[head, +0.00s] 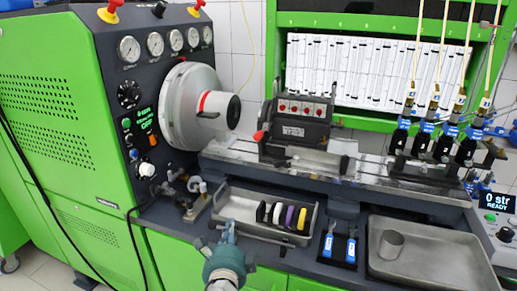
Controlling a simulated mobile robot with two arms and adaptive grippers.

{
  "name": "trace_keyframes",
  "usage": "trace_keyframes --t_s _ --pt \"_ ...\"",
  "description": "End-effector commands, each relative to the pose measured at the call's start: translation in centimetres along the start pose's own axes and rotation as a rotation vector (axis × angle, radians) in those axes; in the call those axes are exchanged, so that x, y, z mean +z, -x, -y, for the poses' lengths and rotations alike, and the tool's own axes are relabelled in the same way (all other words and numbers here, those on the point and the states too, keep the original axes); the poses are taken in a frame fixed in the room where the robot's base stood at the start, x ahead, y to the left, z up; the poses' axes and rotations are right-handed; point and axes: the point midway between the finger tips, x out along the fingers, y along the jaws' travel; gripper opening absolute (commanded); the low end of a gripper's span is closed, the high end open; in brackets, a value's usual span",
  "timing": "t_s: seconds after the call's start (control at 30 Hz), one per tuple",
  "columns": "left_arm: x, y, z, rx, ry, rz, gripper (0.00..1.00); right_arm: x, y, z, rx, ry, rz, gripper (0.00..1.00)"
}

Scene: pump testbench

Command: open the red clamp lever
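The red clamp lever appears to be the small red handle (260,136) at the lower left of the dark clamp block (299,128) on the bench rail. Its exact position, open or closed, is too small to tell. My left gripper (228,233) is low in the head view, in front of the metal tray and well below and left of the red handle, apart from it. I see no object in it, but its fingers are too small to judge open or shut. My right gripper is not in view.
A round silver drive head (190,106) stands left of the clamp block. A tray (232,216) with coloured rings lies between my gripper and the rail (225,157). Several blue-bodied injectors (466,150) stand on the right. A metal tray (430,270) holds a cup (390,244).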

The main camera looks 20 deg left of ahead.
Motion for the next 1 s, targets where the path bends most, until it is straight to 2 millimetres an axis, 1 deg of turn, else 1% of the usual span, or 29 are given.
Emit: trace_keyframes --t_s 0.03,0.07,0.1,0.2,0.3,0.33,0.4,0.47,0.8,0.87,1.0 --pt "-0.4 -0.9 2.2 -0.068 -0.095 0.002 0.0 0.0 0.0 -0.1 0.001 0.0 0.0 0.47" --pt "-0.6 -1.3 3.5 -0.109 -0.159 0.004 0.0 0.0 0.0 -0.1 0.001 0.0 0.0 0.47" --pt "-1.1 -1.7 5.2 -0.163 -0.244 0.007 0.0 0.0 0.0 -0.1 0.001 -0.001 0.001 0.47" --pt "-2.2 -2.6 9.1 -0.292 -0.458 0.027 0.0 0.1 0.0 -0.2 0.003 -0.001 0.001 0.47" --pt "-3.4 -3.0 11.9 -0.387 -0.629 0.048 0.0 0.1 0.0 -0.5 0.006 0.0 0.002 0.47" --pt "-3.7 -3.1 12.4 -0.406 -0.665 0.053 0.0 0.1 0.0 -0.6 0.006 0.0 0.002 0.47" --pt "-4.2 -3.1 13.2 -0.436 -0.722 0.061 0.0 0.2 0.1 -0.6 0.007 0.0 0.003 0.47" --pt "-4.3 -3.1 13.5 -0.447 -0.744 0.064 0.0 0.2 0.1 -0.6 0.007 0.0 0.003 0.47" --pt "-4.3 -3.2 13.6 -0.448 -0.745 0.065 0.0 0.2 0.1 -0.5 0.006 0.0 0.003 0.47" --pt "-4.3 -3.5 13.8 -0.448 -0.744 0.066 0.0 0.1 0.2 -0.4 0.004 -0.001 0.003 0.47" --pt "-4.5 -5.2 14.7 -0.448 -0.744 0.067 0.0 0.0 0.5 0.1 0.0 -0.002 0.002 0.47"
